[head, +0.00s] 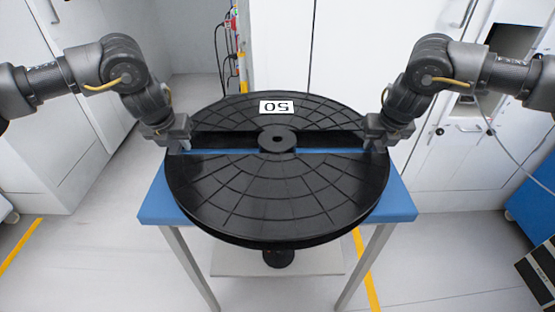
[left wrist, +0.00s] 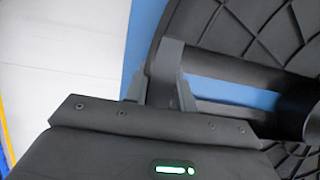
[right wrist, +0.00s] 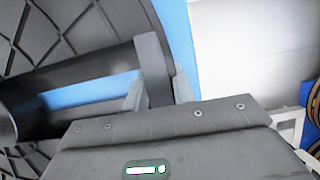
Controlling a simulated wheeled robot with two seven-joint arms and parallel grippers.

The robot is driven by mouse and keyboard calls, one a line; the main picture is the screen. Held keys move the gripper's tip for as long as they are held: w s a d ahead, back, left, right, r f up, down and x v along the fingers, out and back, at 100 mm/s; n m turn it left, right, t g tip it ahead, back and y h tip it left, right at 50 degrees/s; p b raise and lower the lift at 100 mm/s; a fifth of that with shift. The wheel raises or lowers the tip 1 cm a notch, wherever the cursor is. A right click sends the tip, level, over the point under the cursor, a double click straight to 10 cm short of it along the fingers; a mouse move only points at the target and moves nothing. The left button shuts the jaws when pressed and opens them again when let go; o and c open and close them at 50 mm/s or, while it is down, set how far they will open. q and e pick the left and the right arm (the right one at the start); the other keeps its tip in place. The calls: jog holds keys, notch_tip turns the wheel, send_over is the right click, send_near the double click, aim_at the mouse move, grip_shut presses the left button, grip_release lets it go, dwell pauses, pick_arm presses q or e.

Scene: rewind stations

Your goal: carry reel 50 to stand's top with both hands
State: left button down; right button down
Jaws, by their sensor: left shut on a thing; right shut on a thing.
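Reel 50 (head: 280,195) is a large black disc with a grid pattern, a central hub, a slot across its middle and a white label reading 50, upside down. It is held roughly level over a blue-topped stand (head: 400,205); I cannot tell if it touches the top. My left gripper (head: 178,143) is shut on the reel's left side at the slot's end. My right gripper (head: 376,143) is shut on its right side. The reel also shows in the left wrist view (left wrist: 235,30) and right wrist view (right wrist: 60,30). The fingertips are partly hidden.
White cabinets (head: 280,50) stand behind. Cables (head: 228,50) hang at the back left of centre. Yellow floor lines (head: 20,247) run on both sides. A blue object (head: 530,200) stands at the right edge. The floor left of the stand is clear.

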pick_arm(q)
jog(key=shift+a+f, duration=0.15)
jog(key=shift+f, duration=0.35)
pick_arm(e)
jog(key=shift+d+f, duration=0.2)
jog(key=shift+f, duration=0.3)
pick_arm(q)
jog(key=c, duration=1.5)
grip_release()
jog(key=shift+r, duration=0.15)
pick_arm(e)
jog(key=c, duration=1.5)
grip_release()
jog(key=shift+r, duration=0.15)
pick_arm(q)
jog(key=o, duration=0.3)
pick_arm(e)
jog(key=o, duration=0.3)
pick_arm(q)
jog(key=shift+o, duration=0.2)
jog(key=shift+s+r, duration=0.1)
pick_arm(e)
jog(key=shift+o, duration=0.2)
jog(key=shift+s+a+r, duration=0.1)
pick_arm(q)
jog(key=v, duration=1.2)
pick_arm(e)
jog(key=shift+a, duration=0.1)
jog(key=v, duration=1.2)
